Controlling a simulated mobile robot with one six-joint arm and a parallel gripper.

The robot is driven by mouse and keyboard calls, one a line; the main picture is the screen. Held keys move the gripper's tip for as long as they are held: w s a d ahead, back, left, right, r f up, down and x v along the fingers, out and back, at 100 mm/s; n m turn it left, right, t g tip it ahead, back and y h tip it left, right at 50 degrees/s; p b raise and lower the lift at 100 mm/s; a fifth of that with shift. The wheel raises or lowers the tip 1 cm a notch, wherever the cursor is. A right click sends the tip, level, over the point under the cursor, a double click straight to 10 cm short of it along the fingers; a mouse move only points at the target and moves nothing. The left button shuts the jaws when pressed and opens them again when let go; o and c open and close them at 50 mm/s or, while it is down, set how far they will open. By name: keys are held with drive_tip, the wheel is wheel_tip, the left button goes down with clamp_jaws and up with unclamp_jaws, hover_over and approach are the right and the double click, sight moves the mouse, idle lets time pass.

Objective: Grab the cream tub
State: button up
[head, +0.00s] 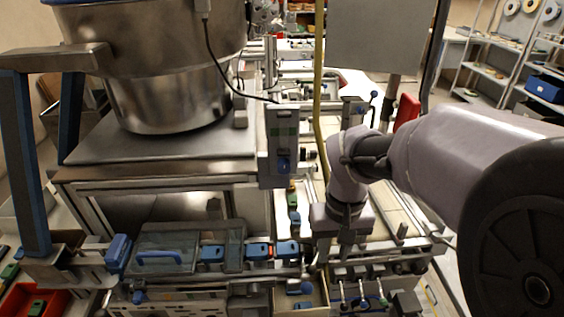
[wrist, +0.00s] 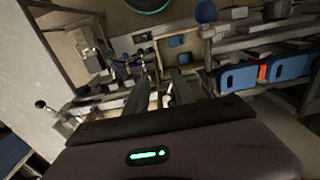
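I cannot pick out a cream tub with certainty in either view. A small beige open box (head: 315,292) with a blue piece in it sits at the bottom middle of the head view; I cannot tell if it is the tub. My gripper (head: 345,250) points down over the front of the machine, just above and right of that box, its fingertips hard to make out there. In the wrist view my gripper (wrist: 163,80) shows two dark fingers standing apart, with no object clearly held between them.
A large steel bowl (head: 170,95) stands on a metal stand at the left. Small levers (head: 362,295) stand right of the box. A red bin (head: 35,300) is at lower left.

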drive_tip(key=b, duration=0.6)
hover_over(323, 298)
wheel_tip(323, 298, down, 13)
drive_tip(key=shift+d+r, duration=0.1)
drive_tip(key=f+b, duration=0.2)
drive_tip(key=f, duration=0.3)
drive_tip(key=shift+w+f+b, duration=0.15)
drive_tip(key=shift+w+b, duration=0.1)
drive_tip(key=shift+b, duration=0.15)
drive_tip(key=shift+r, duration=0.2)
clamp_jaws()
